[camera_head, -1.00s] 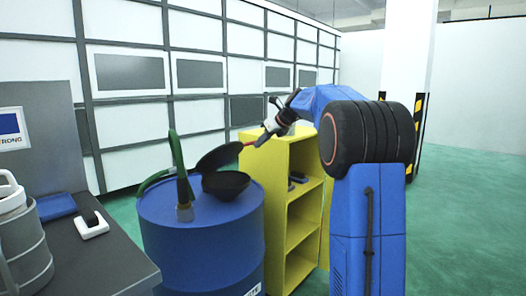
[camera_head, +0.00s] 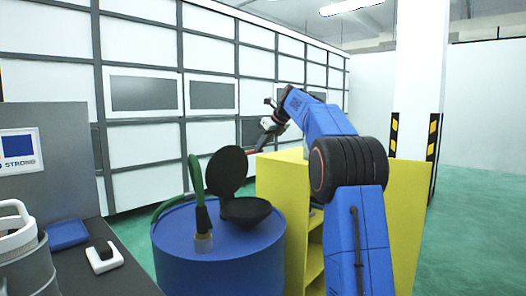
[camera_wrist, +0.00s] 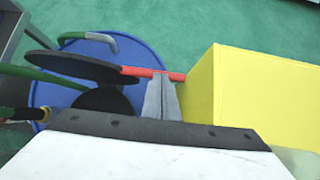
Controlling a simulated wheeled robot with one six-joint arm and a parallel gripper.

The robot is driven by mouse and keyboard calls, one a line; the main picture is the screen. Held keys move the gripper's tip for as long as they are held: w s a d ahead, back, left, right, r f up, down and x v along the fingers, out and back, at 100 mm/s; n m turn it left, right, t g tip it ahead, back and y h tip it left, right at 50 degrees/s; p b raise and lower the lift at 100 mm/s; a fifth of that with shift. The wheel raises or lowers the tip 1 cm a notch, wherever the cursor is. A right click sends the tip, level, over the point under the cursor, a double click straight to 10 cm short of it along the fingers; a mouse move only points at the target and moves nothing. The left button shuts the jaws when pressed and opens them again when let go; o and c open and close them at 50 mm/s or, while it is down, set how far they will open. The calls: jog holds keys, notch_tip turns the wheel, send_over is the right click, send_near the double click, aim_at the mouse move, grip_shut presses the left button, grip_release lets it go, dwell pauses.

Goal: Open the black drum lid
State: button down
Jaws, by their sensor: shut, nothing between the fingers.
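The black lid (camera_head: 228,170) stands steeply raised above its round black base (camera_head: 246,211) on the blue drum (camera_head: 215,262). In the wrist view the lid (camera_wrist: 75,66) shows as a thin tilted disc, with the base (camera_wrist: 103,100) partly hidden below it. A red handle (camera_wrist: 137,71) sticks out from the lid towards my gripper. My gripper (camera_wrist: 161,76) is shut and empty, its fingertips at the handle's outer part; I cannot tell whether they touch. In the head view my gripper (camera_head: 264,139) is small, up and right of the lid.
A yellow shelf cabinet (camera_head: 284,190) stands right beside the drum, under my arm. A green hose with a nozzle (camera_head: 199,195) rises from the drum top left of the lid. A grey workbench (camera_head: 125,278) is at the left. Green floor is open at the right.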

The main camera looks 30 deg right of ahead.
jog(key=shift+w+a+r, duration=0.1)
jog(key=shift+w+a, duration=0.1)
jog(key=shift+w, duration=0.3)
jog(key=shift+w+a+r, duration=0.1)
jog(key=shift+w+a, duration=0.05)
jog(key=shift+w, duration=0.3)
jog(key=shift+s, duration=0.1)
jog(key=s+d+r, duration=0.1)
jog(key=s+r, duration=0.3)
jog(key=r, duration=0.6)
jog(key=shift+d+r, duration=0.25)
jog(key=shift+r, duration=0.05)
